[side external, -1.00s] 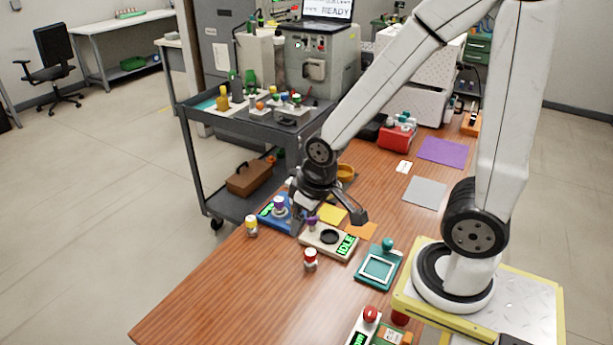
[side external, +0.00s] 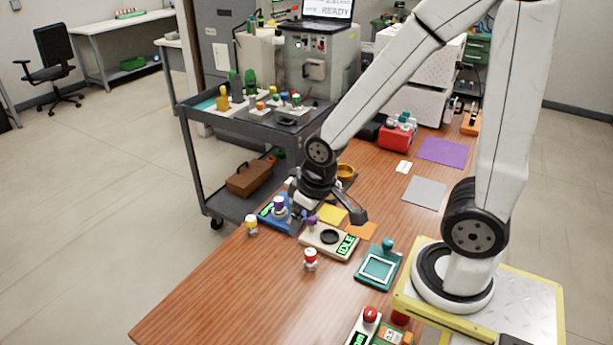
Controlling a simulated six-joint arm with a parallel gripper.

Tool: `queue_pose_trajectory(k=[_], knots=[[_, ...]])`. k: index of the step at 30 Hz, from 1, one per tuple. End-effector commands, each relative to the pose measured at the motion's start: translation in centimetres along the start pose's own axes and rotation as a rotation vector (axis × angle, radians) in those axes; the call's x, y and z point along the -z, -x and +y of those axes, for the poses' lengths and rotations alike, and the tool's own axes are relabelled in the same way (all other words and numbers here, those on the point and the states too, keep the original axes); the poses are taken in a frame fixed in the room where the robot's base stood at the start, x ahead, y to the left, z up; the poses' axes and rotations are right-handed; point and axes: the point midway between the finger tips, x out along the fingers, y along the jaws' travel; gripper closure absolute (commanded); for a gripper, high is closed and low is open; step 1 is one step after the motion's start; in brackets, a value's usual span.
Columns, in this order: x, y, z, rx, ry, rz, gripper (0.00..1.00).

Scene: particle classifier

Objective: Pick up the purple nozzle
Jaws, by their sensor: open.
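A small purple-capped piece (side external: 279,203), which looks like the purple nozzle, stands upright on the blue device (side external: 266,221) at the table's left edge. A second small purple piece (side external: 312,221) shows at the left end of the beige device marked IDLE (side external: 328,250); it looks like a knob. My gripper (side external: 300,212) is open and points down between these two purple pieces, low over the blue device. Its fingertips are small and partly hidden, and I see nothing held. I cannot tell whether a finger touches the purple-capped piece.
A yellow-capped piece (side external: 251,225) stands left of the blue device, and a red-capped one (side external: 310,260) in front of the beige device. A teal device (side external: 380,268) is to the right. Yellow and orange sheets lie behind. The front left of the wooden table (side external: 235,300) is clear.

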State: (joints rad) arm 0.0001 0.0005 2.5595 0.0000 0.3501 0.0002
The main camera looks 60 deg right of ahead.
Motion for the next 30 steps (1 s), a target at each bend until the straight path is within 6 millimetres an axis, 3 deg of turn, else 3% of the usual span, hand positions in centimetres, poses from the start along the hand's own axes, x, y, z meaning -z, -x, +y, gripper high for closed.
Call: queue_pose_trajectory(k=[8,14,21,30], knots=[[1.9,-0.5,0.7,-0.005,-0.059,-0.012,0.11],[5.5,-1.9,2.4,-0.017,-0.181,-0.039,0.11],[10.3,-4.5,5.5,-0.036,-0.367,-0.077,0.11],[15.0,-8.7,10.3,-0.062,-0.599,-0.121,0.11]])
